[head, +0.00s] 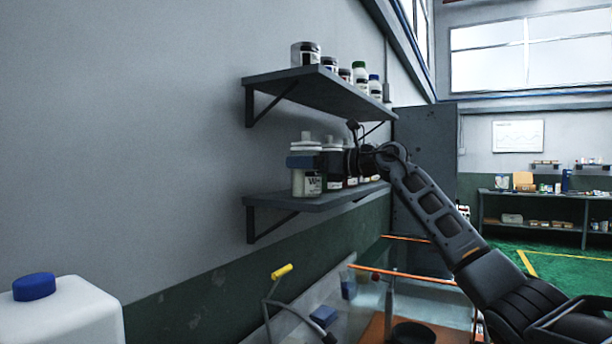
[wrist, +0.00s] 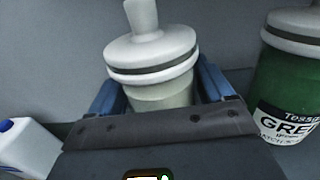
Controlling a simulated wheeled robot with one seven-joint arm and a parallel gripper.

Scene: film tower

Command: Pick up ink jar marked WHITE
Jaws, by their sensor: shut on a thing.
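The ink jar marked WHITE (head: 307,184) is at the near left end of the lower wall shelf; only the start of its label, a "W", reads clearly. It is upright and pale, with a white knobbed lid. It also shows in the wrist view (wrist: 151,52), between blue fingers. My gripper (head: 303,161) is shut on this jar around its upper body, just below the lid; it shows in the wrist view too (wrist: 162,94). The jar's base is at shelf level; I cannot tell if it touches the shelf.
A green jar (wrist: 288,90), label starting "GRE", stands close at right in the wrist view. More jars are partly hidden behind my gripper on the lower shelf (head: 330,199). The upper shelf (head: 300,84) holds several jars and bottles above. A white canister (head: 65,312) stands lower left.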

